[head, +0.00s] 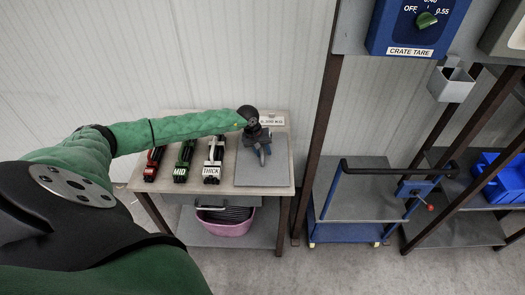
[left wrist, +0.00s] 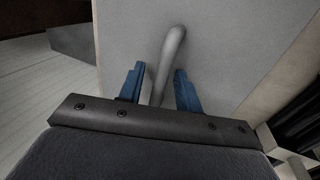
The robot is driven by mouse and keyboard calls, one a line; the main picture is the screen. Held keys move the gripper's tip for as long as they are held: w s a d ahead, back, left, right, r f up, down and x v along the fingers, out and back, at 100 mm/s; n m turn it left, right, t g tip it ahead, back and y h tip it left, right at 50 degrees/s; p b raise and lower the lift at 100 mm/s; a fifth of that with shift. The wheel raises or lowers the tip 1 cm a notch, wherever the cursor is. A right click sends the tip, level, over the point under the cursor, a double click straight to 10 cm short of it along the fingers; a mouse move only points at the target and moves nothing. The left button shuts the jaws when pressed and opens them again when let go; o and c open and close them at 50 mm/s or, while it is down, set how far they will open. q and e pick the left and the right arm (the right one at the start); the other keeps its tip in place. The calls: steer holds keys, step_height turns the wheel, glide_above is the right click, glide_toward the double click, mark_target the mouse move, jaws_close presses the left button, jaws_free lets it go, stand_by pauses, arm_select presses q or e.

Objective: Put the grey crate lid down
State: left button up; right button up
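The grey crate lid (head: 249,174) is a flat square panel at the right end of the small table. It seems to lie on the tabletop; I cannot see any gap under it. In the left wrist view the lid (left wrist: 235,45) fills most of the picture, with a grey bar handle (left wrist: 174,45) standing on it. My left gripper (head: 263,156) is over the lid, fingers pointing down. Its blue fingers (left wrist: 160,88) stand apart on either side of the handle, with a small gap visible on each side. My right gripper is not in view.
A cart (head: 352,190) stands to the right, past a dark rack post (head: 321,125).

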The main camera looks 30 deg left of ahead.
mark_target(262, 149)
arm_select(q)
steer(key=shift+r, duration=0.1)
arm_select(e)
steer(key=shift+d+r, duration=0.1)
